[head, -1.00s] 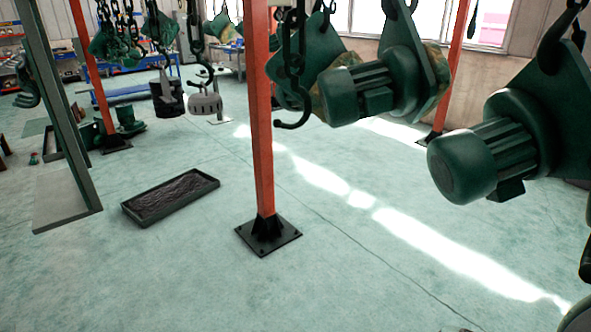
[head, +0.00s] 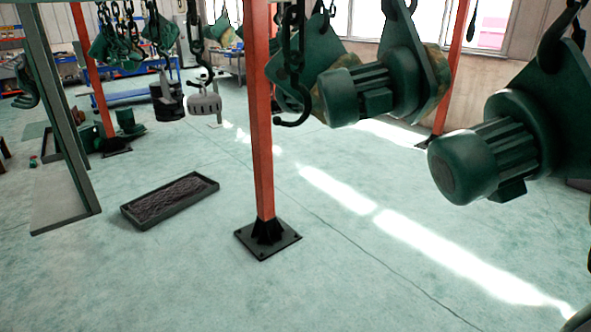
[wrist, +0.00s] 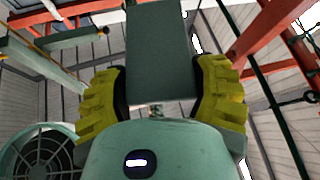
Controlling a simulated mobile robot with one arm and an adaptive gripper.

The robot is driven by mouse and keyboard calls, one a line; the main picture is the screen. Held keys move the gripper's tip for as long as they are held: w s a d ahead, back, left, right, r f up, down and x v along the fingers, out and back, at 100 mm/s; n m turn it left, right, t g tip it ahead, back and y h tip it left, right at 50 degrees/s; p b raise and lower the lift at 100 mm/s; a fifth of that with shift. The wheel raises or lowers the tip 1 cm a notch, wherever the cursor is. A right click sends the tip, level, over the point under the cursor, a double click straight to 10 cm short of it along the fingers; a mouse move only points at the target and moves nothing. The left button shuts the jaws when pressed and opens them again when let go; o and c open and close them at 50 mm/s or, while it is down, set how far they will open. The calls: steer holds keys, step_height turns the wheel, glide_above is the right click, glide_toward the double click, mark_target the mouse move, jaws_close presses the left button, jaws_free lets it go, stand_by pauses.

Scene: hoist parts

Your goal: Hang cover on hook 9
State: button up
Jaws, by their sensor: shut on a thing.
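In the wrist view, my gripper (wrist: 160,98) has its two yellow ribbed fingers closed on a flat dark green piece (wrist: 160,45), which I take to be the cover. The piece extends up and away from between the fingers; its far end is cut off by the frame. A pale green rounded body with a small white light fills the bottom of that view. My gripper and the cover are not seen in the head view. There, an empty dark hook (head: 293,118) hangs on a chain just right of the orange post. No hook number is readable.
Green motor units (head: 375,88) hang right of the hook, with another motor (head: 490,155) nearer at right. An orange post (head: 259,120) stands in the middle on a black base plate. A black tray (head: 170,200) lies on the floor. The floor at centre front is clear.

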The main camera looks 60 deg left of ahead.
steer(key=shift+f+b, duration=0.3)
steer(key=shift+b, duration=0.4)
stand_by(0.7)
steer(key=o, duration=1.4)
steer(key=v, duration=0.7)
steer(key=shift+a, duration=0.25)
steer(key=shift+f, duration=0.1)
